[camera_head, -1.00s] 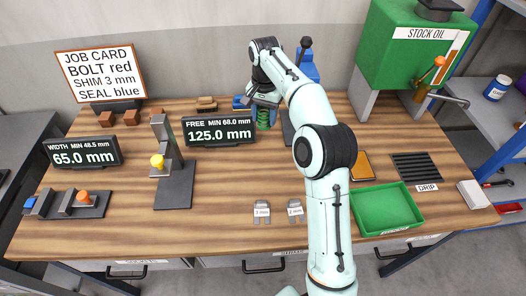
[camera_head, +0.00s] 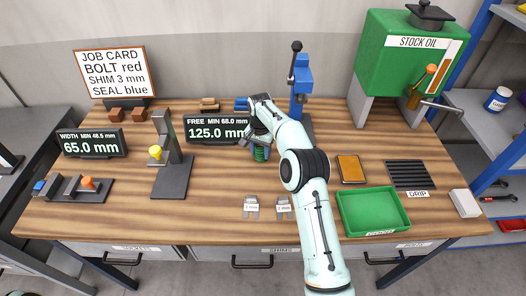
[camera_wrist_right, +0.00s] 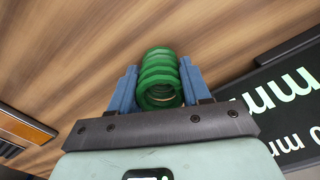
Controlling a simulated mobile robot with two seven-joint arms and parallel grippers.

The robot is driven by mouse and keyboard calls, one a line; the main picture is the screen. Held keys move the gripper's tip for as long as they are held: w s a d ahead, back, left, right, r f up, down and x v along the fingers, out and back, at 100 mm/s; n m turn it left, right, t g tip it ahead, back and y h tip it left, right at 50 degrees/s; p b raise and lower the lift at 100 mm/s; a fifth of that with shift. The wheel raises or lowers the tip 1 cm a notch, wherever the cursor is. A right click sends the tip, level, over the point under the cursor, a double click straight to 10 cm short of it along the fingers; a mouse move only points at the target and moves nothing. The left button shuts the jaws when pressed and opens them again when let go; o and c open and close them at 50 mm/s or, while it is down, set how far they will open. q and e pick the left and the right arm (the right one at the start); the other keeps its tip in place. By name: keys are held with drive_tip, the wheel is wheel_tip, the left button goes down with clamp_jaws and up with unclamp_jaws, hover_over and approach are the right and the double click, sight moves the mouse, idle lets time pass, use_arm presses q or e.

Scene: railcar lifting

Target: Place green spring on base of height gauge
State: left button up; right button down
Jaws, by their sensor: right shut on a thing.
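The green spring (camera_head: 261,153) is a short coil under my right gripper (camera_head: 256,141) in the head view, in front of the 125.0 mm display. In the right wrist view the spring (camera_wrist_right: 159,80) sits between the two blue fingers of my right gripper (camera_wrist_right: 159,92), which is shut on it. Whether the spring touches the table is hard to tell. The height gauge (camera_head: 162,130) is a grey upright with a yellow knob, left of the gripper. Its dark flat base (camera_head: 173,181) is bare. My left gripper is not in view.
The FREE display (camera_head: 218,130) stands between gauge and gripper, further back. A blue press-like tool (camera_head: 300,80) stands behind my arm. Two small tagged shims (camera_head: 252,207) lie near the front. A green tray (camera_head: 373,209) is at right. Table between gauge base and gripper is clear.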

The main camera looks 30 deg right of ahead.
drive_tip(key=shift+r, duration=0.15)
drive_tip(key=shift+w+a+f, duration=0.1)
drive_tip(key=shift+w+f, duration=0.1)
drive_tip(key=shift+f, duration=0.05)
drive_tip(key=c, duration=0.5)
unclamp_jaws()
drive_tip(key=shift+s, duration=0.15)
drive_tip(key=shift+r, duration=0.15)
